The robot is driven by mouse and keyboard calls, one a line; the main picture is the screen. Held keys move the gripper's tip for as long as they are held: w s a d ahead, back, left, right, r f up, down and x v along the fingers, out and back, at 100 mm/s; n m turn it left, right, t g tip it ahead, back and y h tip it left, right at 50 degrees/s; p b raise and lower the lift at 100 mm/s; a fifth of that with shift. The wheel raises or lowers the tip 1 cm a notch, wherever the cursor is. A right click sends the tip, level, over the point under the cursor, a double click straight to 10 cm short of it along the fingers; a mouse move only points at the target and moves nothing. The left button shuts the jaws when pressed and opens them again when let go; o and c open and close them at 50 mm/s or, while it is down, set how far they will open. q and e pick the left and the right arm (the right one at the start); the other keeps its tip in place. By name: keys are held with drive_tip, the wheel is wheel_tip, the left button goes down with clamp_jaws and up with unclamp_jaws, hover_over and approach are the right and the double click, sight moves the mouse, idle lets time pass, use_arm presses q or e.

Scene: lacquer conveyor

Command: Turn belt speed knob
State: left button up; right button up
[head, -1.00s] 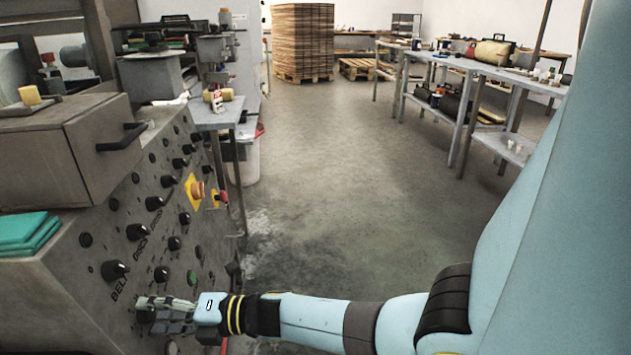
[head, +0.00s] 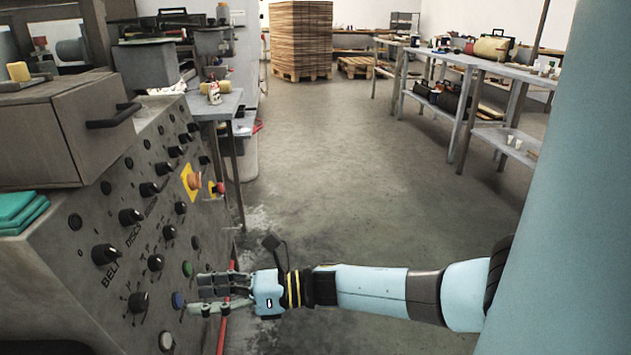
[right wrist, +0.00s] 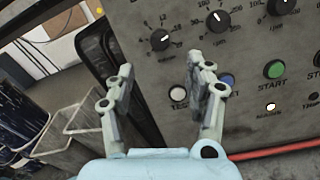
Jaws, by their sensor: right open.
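The grey control panel (head: 90,300) carries rows of black knobs. The word BELT is lettered between an upper knob (head: 105,254) and a lower dial knob (head: 138,302); I cannot read which is the speed knob. The lower one shows in the right wrist view (right wrist: 160,39) with a numbered scale, beyond and above my fingertips. A second numbered knob (right wrist: 218,20) is to its right. My right gripper (head: 197,293) is open and empty, its fingers pointing at the panel beside the blue button (head: 178,299). It is apart from the knobs. My left gripper is out of view.
A white button (right wrist: 178,93) and a green START button (right wrist: 274,69) lie near the blue one. An orange stop button (head: 195,183) on a yellow plate sits higher. A red pipe (head: 222,325) runs by the panel.

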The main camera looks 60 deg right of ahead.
drive_tip(key=s+d+f+m+g+h, duration=0.1)
drive_tip(key=s+d+f+m+h, duration=0.1)
drive_tip(key=s+f+m, duration=0.3)
drive_tip(key=s+d+f+m+g+h, duration=0.1)
drive_tip(key=s+d+f+m+h, duration=0.2)
drive_tip(key=f+m, duration=0.8)
drive_tip(key=s+d+f+m+g+h, duration=0.2)
drive_tip(key=s+d+f+m+h, duration=0.1)
drive_tip(key=s+f+m+h, duration=0.3)
wheel_tip(320, 180, down, 2)
drive_tip(key=s+m, duration=0.2)
drive_tip(key=m, duration=0.1)
drive_tip(key=shift+s, duration=0.15)
drive_tip(key=shift+d, duration=0.1)
drive_tip(key=s+a+f+m+g, duration=0.1)
drive_tip(key=s+f+m+g, duration=0.2)
drive_tip(key=s, duration=0.6)
drive_tip(key=s+a+f+m+g+h, duration=0.1)
drive_tip(key=s+a+f+m+g, duration=0.1)
drive_tip(key=s+m, duration=0.5)
drive_tip(key=s+a+f+m+g, duration=0.1)
drive_tip(key=s+f+m+g, duration=0.3)
drive_tip(key=s, duration=0.8)
drive_tip(key=shift+s+a+f+m+g, duration=0.35)
drive_tip(key=shift+f+m, duration=0.25)
drive_tip(key=shift+f, duration=0.25)
